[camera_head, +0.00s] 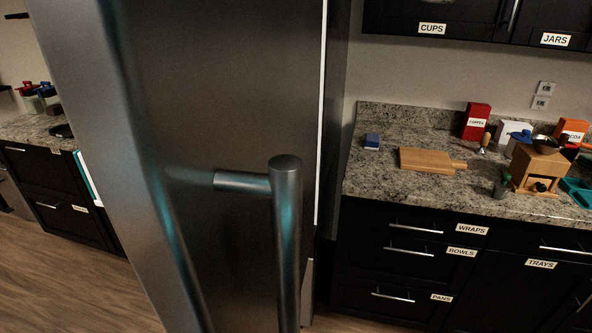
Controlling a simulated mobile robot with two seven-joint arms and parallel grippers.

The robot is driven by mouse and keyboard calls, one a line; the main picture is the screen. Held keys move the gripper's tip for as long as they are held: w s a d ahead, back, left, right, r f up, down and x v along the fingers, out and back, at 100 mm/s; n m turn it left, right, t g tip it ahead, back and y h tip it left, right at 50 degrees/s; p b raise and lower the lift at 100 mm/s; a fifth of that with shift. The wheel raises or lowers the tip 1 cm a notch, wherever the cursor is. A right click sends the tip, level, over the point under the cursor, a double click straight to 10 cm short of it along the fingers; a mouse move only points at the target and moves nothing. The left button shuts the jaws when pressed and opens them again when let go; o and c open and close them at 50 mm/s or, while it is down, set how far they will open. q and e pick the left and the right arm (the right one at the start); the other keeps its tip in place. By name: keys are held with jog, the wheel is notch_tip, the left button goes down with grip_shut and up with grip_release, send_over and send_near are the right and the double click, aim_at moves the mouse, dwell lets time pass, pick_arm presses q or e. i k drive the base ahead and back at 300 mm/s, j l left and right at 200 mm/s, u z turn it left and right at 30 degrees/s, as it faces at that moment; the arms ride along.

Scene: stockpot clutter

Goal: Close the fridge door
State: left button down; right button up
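The fridge door (230,80) fills the left and middle of the view as a large dark grey metal panel, close to me. Its thick bar handle (287,240) stands out near the right edge, joined by a short post. A thin white strip (321,110) runs along the door's right edge, with the dark fridge side (338,120) beyond it. I cannot tell how wide any gap there is. Neither gripper is in view, and the fridge's inside is hidden.
A granite counter (385,185) with a cutting board (425,159), a red box (476,121) and other clutter stands right of the fridge, above black drawers (400,265). Another counter (30,130) is at the far left. Wood floor (80,280) shows clear at lower left.

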aim_at(194, 125)
jog(key=k+l+u, duration=0.1)
jog(key=k+l, duration=0.8)
jog(key=k, duration=0.15)
jog(key=l+u, duration=0.05)
